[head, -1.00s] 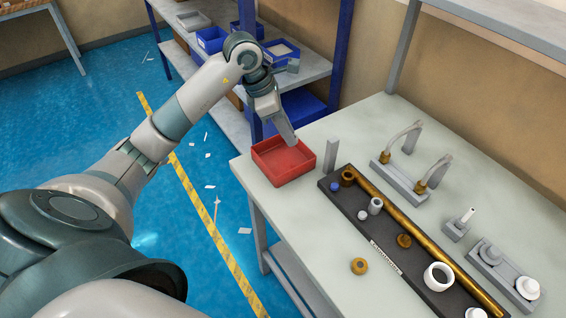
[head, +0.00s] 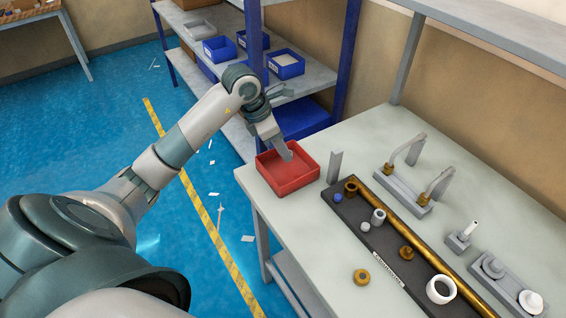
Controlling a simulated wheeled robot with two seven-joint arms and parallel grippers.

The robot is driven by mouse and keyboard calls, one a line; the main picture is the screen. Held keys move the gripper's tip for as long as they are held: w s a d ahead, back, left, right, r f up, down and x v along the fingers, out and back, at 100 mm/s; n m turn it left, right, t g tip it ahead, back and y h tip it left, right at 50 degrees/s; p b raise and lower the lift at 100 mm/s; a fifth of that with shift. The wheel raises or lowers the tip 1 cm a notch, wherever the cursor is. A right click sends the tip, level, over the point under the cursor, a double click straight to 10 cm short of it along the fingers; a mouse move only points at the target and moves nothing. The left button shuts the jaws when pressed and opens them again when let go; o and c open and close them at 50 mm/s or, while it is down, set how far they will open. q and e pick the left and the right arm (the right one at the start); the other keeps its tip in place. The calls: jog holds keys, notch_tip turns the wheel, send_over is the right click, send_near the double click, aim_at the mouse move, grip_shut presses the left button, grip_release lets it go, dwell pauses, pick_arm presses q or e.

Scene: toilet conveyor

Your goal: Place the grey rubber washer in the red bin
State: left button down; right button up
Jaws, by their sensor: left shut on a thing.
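The red bin (head: 290,186) is a shallow open box at the left corner of the pale workbench. My left gripper (head: 286,153) reaches over the bin's far side, with its fingertips pointing down at the opening. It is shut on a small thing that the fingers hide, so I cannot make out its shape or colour. I cannot pick out the grey rubber washer for certain anywhere in view. The visible floor of the bin looks empty. My right gripper is not in view.
A dark tray (head: 385,262) holds a brass rod and several small fittings. A brass ring (head: 361,277) lies in front of it. A grey upright block (head: 334,168) stands just right of the bin. Shelves with blue bins (head: 286,64) stand behind my left arm.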

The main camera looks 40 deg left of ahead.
aim_at(287, 172)
pick_arm(q)
notch_tip(287, 172, down, 2)
jog(key=shift+f, duration=0.2)
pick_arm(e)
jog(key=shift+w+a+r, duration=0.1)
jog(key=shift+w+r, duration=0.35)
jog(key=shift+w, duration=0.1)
pick_arm(q)
jog(key=shift+f, duration=0.1)
notch_tip(287, 172, down, 3)
jog(key=shift+r+p, duration=0.2)
jog(key=shift+p, duration=0.5)
jog(key=shift+f, duration=0.45)
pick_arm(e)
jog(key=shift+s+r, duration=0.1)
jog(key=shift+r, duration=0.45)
pick_arm(q)
jog(key=shift+f, duration=0.2)
jog(key=c, duration=1.5)
grip_release()
jog(key=shift+c, duration=0.2)
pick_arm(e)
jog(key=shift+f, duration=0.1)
